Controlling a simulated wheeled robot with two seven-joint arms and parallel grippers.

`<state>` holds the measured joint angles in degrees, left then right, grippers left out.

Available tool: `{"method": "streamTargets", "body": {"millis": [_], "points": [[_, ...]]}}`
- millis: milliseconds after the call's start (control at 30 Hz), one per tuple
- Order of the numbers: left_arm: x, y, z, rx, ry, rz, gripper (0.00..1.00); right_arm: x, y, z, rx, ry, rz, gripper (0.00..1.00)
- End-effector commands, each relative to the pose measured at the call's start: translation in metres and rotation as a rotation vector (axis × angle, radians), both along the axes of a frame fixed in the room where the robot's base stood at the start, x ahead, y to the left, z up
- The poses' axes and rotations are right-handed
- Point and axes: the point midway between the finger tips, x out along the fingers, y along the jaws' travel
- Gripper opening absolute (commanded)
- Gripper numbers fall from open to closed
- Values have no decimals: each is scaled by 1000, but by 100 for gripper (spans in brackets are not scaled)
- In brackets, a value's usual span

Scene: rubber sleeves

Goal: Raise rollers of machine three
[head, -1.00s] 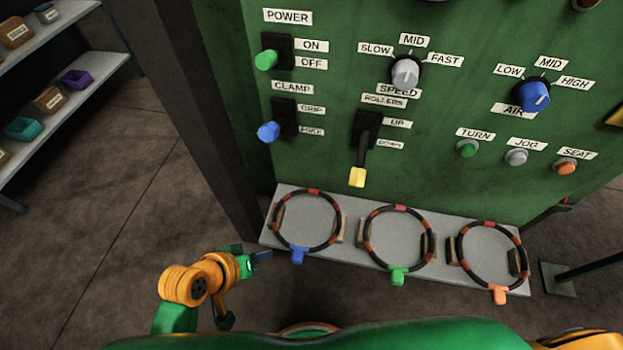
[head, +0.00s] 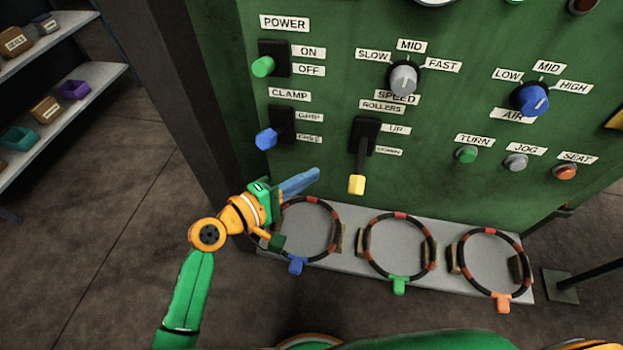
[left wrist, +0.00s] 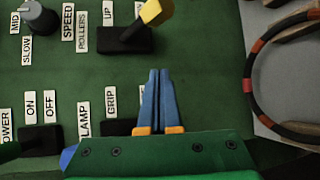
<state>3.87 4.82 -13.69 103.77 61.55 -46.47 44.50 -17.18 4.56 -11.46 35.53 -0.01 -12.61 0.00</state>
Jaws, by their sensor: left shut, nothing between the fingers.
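The green machine panel (head: 330,120) carries a rollers lever with a yellow tip (head: 356,184), which hangs at the lower end near the DOWN label. The lever's yellow tip (left wrist: 157,12) also shows at the top of the left wrist view. My left gripper (head: 316,173) is shut and empty, with blue fingers together, left of the yellow tip and apart from it. In the left wrist view its fingertips (left wrist: 160,72) point towards the lever's black base plate (left wrist: 124,40). My right gripper is not in view.
The clamp lever with a blue tip (head: 266,138) and the power lever with a green tip (head: 263,67) are left of the rollers lever. Three ringed sleeves, one with a blue tab (head: 296,265), lie on a grey ledge (head: 346,262) below. Shelves stand far left.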

Motion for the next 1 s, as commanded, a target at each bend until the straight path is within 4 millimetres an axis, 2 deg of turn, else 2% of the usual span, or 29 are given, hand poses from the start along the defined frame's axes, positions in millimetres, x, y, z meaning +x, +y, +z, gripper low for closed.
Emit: {"method": "streamTargets", "body": {"millis": [300,400,600,1000], "points": [[41,-55,-16,-1,-1,-2,0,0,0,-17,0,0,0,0],[23,-60,-6,0,1,-1,0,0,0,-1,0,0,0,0],[5,-66,-5,2,1,-1,0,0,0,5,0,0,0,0],[3,-66,-5,3,2,-1,0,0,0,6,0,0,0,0]]}}
